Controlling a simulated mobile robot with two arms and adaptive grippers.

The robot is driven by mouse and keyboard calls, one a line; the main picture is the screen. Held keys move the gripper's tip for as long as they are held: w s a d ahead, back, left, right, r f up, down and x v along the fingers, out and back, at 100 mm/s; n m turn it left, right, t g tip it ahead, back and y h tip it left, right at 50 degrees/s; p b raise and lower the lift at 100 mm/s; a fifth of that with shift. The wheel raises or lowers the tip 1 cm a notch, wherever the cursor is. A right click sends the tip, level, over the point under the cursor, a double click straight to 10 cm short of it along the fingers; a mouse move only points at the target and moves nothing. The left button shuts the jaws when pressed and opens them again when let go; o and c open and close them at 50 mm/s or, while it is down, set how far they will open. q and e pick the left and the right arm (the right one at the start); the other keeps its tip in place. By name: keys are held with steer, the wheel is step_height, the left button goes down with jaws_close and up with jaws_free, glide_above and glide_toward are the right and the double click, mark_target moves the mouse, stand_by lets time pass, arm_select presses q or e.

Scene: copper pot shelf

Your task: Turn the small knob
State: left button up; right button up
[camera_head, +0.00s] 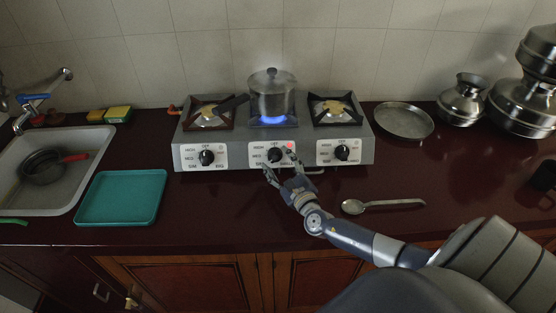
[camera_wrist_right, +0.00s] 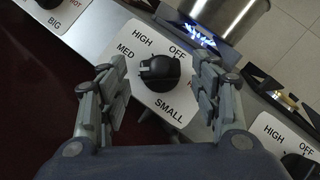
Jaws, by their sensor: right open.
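The small knob (camera_head: 275,154) is the black middle knob on the stove front. In the wrist view the fingers of my right gripper (camera_wrist_right: 162,80) stand on either side of the knob, with gaps showing on both sides. My left gripper is not in view.
A steel pot (camera_head: 271,96) stands over a blue flame (camera_head: 273,119) on the middle burner. Other knobs (camera_head: 206,158) (camera_head: 342,152) flank the middle one. A spoon (camera_head: 383,205) lies right of my forearm; a teal tray (camera_head: 122,198) lies left on the counter.

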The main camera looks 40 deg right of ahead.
steer(key=shift+w, duration=0.55)
steer(key=shift+d, duration=0.1)
steer(key=shift+c, duration=1.4)
steer(key=c, duration=0.8)
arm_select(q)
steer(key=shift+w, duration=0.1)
